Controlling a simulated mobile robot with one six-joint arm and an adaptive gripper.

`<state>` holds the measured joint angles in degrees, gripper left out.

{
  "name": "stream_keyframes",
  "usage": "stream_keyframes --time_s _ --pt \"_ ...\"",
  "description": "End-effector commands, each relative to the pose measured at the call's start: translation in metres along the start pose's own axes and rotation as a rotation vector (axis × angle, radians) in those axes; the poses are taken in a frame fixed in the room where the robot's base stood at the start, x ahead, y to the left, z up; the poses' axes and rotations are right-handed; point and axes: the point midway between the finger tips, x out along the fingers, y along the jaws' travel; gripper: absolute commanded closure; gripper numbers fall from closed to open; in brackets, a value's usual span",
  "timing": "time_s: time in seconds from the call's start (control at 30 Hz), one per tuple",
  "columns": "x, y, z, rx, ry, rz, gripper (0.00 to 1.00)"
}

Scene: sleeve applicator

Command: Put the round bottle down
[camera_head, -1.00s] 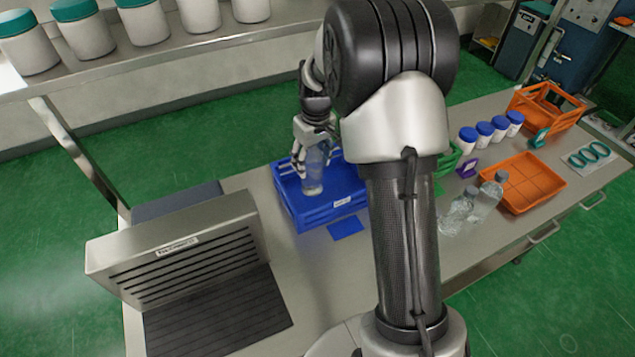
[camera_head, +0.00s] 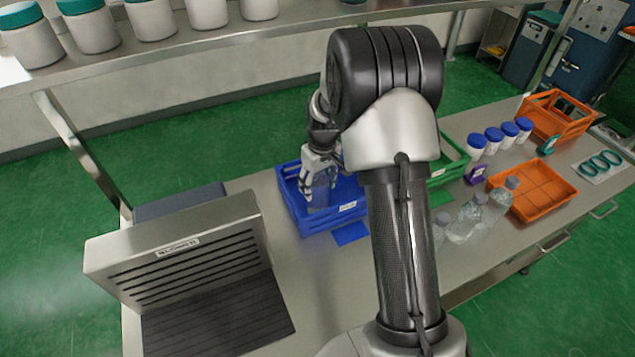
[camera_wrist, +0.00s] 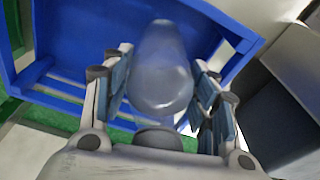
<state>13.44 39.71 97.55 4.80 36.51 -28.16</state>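The round bottle (camera_wrist: 160,70) is clear and appears between my gripper's fingers in the wrist view, its dark grey cap (camera_wrist: 158,138) nearest the camera. My gripper (camera_head: 319,180) is pointing down at the blue crate (camera_head: 338,217) in the head view. The fingers (camera_wrist: 162,85) lie along both sides of the bottle and look closed on it. The bottle's lower part (camera_head: 320,195) shows below the fingers, inside the crate's outline. Whether its base touches the crate floor cannot be told.
A blue card (camera_head: 350,234) lies before the crate. A grey slotted machine (camera_head: 180,255) stands left. Several clear bottles (camera_head: 465,220), a green crate (camera_head: 447,172), an orange tray (camera_head: 535,188) and blue-lidded jars (camera_head: 493,138) are to the right. A shelf (camera_head: 200,45) runs above.

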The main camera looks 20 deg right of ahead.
Motion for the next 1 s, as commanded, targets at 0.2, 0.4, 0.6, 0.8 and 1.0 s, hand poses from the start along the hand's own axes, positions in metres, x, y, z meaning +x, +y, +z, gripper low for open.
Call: stream_keyframes --time_s 0.2,0.4,0.6,0.8,1.0 --pt "-0.001 0.0 0.0 0.0 0.0 0.0 0.31" --pt "-0.001 0.0 0.0 0.0 0.0 0.0 0.27" --pt "-0.003 0.0 0.0 0.0 0.0 0.0 0.27" --pt "-0.028 0.0 -0.002 0.0 0.004 0.002 0.27" --pt "-0.073 0.0 -0.002 0.0 0.004 0.002 0.27"
